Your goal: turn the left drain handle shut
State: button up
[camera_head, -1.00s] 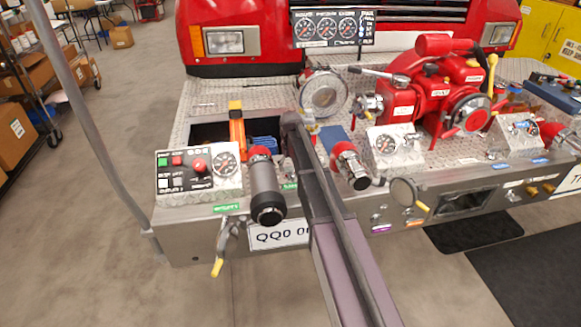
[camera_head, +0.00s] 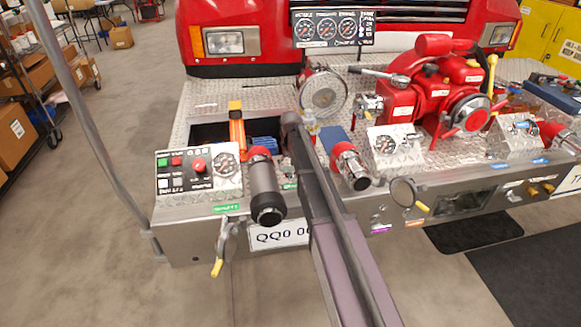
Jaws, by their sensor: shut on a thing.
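A grey metal lever with a yellow tip (camera_head: 217,267) hangs below a green label (camera_head: 226,208) on the left front face of the bumper. It points down, tilted slightly left. I take it to be the left drain handle; its label is too small to read surely. My arm (camera_head: 335,235) rises from the bottom edge to the right of this lever and reaches toward the bumper. No gripper fingers can be made out, so their contact with the lever cannot be seen.
A grey pipe (camera_head: 266,190) with a red collar and black end juts out right of the lever. A control panel (camera_head: 197,172) sits above it. A licence plate (camera_head: 277,235) is partly hidden by my arm.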

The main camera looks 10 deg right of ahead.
jog(key=o, duration=0.8)
jog(key=shift+n, duration=0.5)
jog(key=shift+n, duration=0.8)
notch_tip(320, 180, up, 14)
jog(key=p, duration=1.4)
jog(key=s+f+b, duration=0.1)
jog(key=s, duration=0.8)
jog(key=s+f+m+b, duration=0.1)
jog(key=s, duration=0.9)
jog(key=s+f+m+b, duration=0.1)
jog(key=s+f+b, duration=0.1)
jog(key=s, duration=0.7)
jog(key=shift+s, duration=0.35)
jog(key=shift+s, duration=0.3)
